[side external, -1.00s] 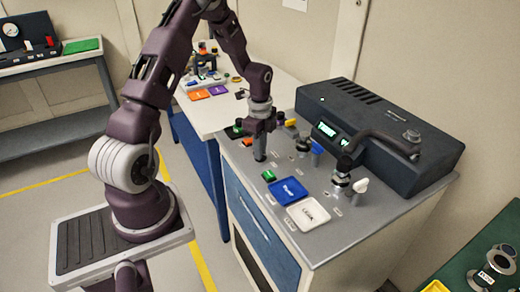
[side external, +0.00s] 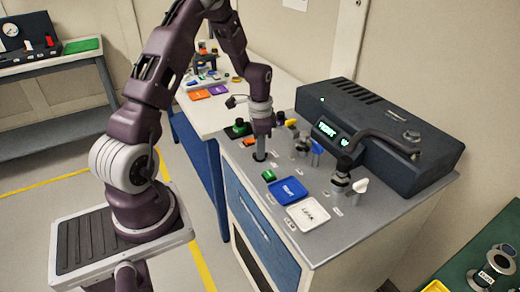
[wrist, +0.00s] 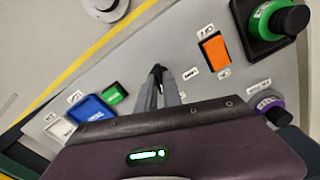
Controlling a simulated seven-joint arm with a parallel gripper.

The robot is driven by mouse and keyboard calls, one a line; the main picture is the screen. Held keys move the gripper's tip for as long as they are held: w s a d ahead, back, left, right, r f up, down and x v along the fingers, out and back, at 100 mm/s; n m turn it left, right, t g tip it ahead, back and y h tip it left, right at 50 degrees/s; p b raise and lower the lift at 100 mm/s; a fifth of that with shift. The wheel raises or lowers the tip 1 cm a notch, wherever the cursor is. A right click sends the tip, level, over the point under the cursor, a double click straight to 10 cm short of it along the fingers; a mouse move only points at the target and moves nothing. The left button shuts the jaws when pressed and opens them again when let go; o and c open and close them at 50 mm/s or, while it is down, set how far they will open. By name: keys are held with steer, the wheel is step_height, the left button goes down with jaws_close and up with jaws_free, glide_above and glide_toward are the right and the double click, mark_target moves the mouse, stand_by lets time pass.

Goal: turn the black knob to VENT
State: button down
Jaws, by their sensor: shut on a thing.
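My gripper (side external: 260,150) points straight down at the left part of the grey bench top. In the wrist view my gripper (wrist: 160,80) has its two fingers close together on the black knob (wrist: 157,69). Only a small dark part of the knob shows between and beyond the fingertips. In the side view the fingers hide it almost wholly. Small white labels (wrist: 190,73) lie on the panel around it. Their print is too small to read, so I cannot tell which one the knob points at.
A dark instrument (side external: 380,130) with a lit display stands behind.

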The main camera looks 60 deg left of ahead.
steer(key=n, duration=0.4)
steer(key=shift+n, duration=0.3)
steer(key=n, duration=0.3)
steer(key=shift+n, duration=0.3)
steer(key=n, duration=0.4)
steer(key=shift+r+n, duration=0.1)
steer(key=shift+n, duration=1.9)
steer(key=c, duration=1.5)
jaws_free()
